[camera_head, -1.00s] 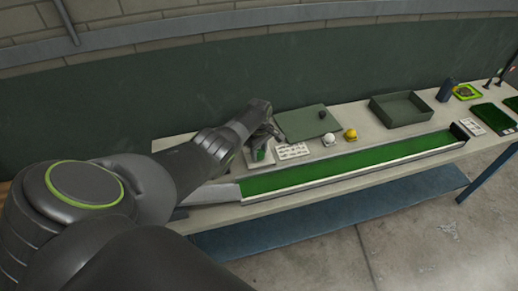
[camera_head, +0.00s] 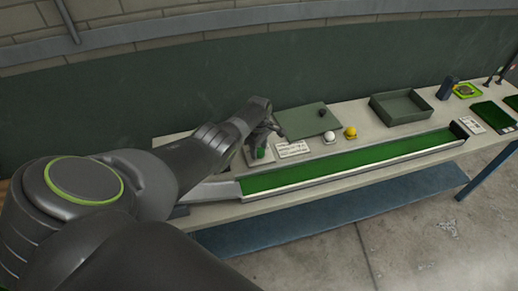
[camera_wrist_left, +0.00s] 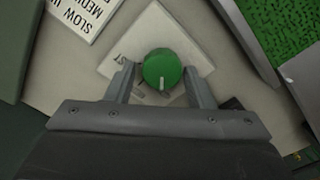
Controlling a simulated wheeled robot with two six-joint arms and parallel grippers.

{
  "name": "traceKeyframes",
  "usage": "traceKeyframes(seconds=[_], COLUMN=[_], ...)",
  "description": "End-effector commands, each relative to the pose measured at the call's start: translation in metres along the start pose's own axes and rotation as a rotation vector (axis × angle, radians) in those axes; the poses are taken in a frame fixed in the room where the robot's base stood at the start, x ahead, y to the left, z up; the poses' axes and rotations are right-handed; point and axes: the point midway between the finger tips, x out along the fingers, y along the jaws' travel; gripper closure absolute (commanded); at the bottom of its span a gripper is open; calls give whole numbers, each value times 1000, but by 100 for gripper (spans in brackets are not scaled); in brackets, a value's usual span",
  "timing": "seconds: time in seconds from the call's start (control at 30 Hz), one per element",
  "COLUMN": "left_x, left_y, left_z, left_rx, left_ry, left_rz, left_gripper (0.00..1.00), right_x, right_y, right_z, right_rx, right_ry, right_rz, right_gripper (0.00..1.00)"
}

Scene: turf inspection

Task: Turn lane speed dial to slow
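The lane speed dial is a round green knob (camera_wrist_left: 162,70) with a white pointer line on a pale square plate (camera_wrist_left: 152,28). In the left wrist view the pointer aims toward the gripper's palm, and part of a label ending in "ST" shows on the plate. My left gripper (camera_wrist_left: 162,84) has one finger on each side of the knob; its fingers are apart, and I cannot tell whether they touch it. In the head view the left gripper (camera_head: 262,145) is over the dial, whose green knob (camera_head: 260,154) shows just below. My right gripper is not in view.
A printed card (camera_wrist_left: 82,14) reading "SLOW" and "MEDI" lies beside the dial plate. The green turf lane (camera_head: 350,160) runs along the table front. A white ball (camera_head: 329,137), yellow ball (camera_head: 350,132), grey-green board (camera_head: 306,122) and open tray (camera_head: 401,108) lie to the right.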

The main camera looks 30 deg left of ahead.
Motion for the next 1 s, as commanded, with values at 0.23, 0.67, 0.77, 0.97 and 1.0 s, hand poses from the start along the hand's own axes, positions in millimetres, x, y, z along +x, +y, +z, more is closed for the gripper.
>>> traceKeyframes(seconds=[0.23, 0.67, 0.77, 0.97, 1.0], left_x=[1, -32, -46, -77, -84], left_y=[-1, -1, 0, 0, 0], left_z=[1, 0, 0, 0, 0], left_rx=[1, 2, 2, 2, 3], left_ry=[-2, -1, -1, -1, -1], left_rz=[-3, -2, 0, 0, 1], left_gripper=[41, 41, 41, 41, 41], right_x=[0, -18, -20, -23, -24], right_y=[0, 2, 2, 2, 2], right_z=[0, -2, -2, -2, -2], right_rx=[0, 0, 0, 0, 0], right_ry=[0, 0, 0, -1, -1], right_rz=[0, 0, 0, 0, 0], right_gripper=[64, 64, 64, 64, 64])
